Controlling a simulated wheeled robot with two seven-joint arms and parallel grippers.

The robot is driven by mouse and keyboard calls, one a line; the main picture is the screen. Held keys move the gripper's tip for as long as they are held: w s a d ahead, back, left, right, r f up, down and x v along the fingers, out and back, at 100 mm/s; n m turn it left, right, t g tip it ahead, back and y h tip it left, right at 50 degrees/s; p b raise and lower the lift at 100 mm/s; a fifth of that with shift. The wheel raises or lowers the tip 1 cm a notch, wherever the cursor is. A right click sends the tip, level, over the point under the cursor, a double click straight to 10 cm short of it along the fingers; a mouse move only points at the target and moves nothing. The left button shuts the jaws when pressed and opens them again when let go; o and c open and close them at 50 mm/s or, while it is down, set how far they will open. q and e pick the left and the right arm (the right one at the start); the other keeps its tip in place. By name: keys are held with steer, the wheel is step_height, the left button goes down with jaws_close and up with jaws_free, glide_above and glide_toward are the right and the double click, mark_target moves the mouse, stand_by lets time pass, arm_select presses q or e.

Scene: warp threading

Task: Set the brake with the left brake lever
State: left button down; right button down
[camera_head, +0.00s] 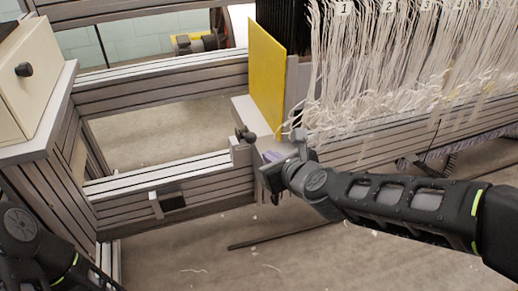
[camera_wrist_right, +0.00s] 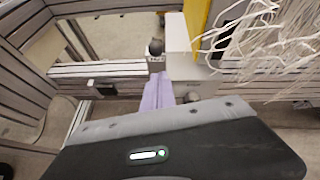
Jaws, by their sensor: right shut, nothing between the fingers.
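A short lever with a dark round knob (camera_head: 245,135), which looks like the left brake lever, stands at the corner of the frame, left of the yellow panel. In the right wrist view its knob (camera_wrist_right: 156,47) shows just beyond my fingertips. My right gripper (camera_head: 268,157) has pale purple fingers and is shut and empty. Its fingertips (camera_wrist_right: 158,82) lie just below and to the right of the knob in the head view; whether they touch the lever is unclear. My left arm shows at the lower left, but its gripper is outside the view.
A yellow panel (camera_head: 266,75) stands right behind the lever. Loose white warp threads (camera_head: 390,70) hang at the right. Another knob (camera_head: 299,135) sits close to my right wrist. Grey slotted beams (camera_head: 160,85) run left, with a dark block (camera_head: 172,201) on the lower one.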

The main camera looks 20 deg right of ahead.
mark_target(247, 136)
steer(key=b+x, duration=0.2)
steer(key=x, duration=0.6)
steer(key=shift+w+b, duration=0.15)
steer(key=shift+b, duration=0.15)
